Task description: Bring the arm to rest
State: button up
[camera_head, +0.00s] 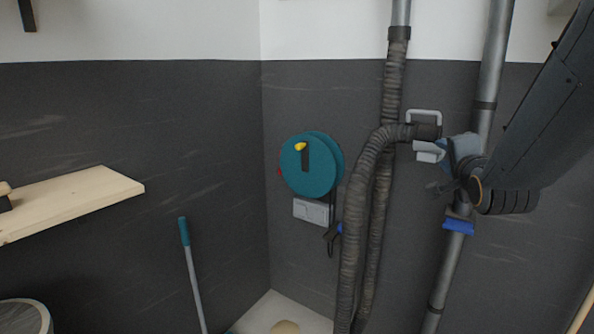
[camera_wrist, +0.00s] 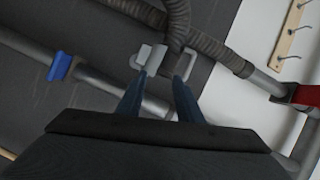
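My arm comes in from the upper right in the head view and reaches toward the wall with the pipes. My gripper (camera_head: 443,152) is at its end, in front of a grey pipe, small and partly hidden by the wrist. In the wrist view the gripper (camera_wrist: 159,80) shows two blue fingers standing apart with nothing held between them. Behind the fingertips are a pale bracket (camera_wrist: 150,58) and a hose end. I cannot tell the exact distance to them.
A ribbed hose (camera_head: 355,215) hangs by the corner, beside a teal reel (camera_head: 309,165). A metal pipe (camera_head: 491,75) with a blue clamp (camera_head: 458,226) runs behind my arm. A wooden shelf (camera_head: 85,198) and a teal-handled pole (camera_head: 190,260) are at left.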

jog(key=s+a+f+n+g+y, duration=0.1)
jog(key=s+a+f+n+g, duration=0.4)
jog(key=f, duration=0.5)
jog(key=s+a+f+n+g+y, duration=0.1)
jog(key=s+a+f+n+g, duration=0.35)
jog(key=f, duration=0.45)
jog(key=s+a+f+n+g, duration=0.3)
jog(key=s, duration=0.4)
jog(key=s+a+f+n+g+y, duration=0.1)
jog(key=s+a+f+n+g, duration=0.2)
jog(key=s, duration=0.5)
jog(key=shift+f+n, duration=0.3)
jog(key=shift+n, duration=0.35)
jog(key=shift+s+a, duration=0.1)
jog(key=shift+a, duration=0.05)
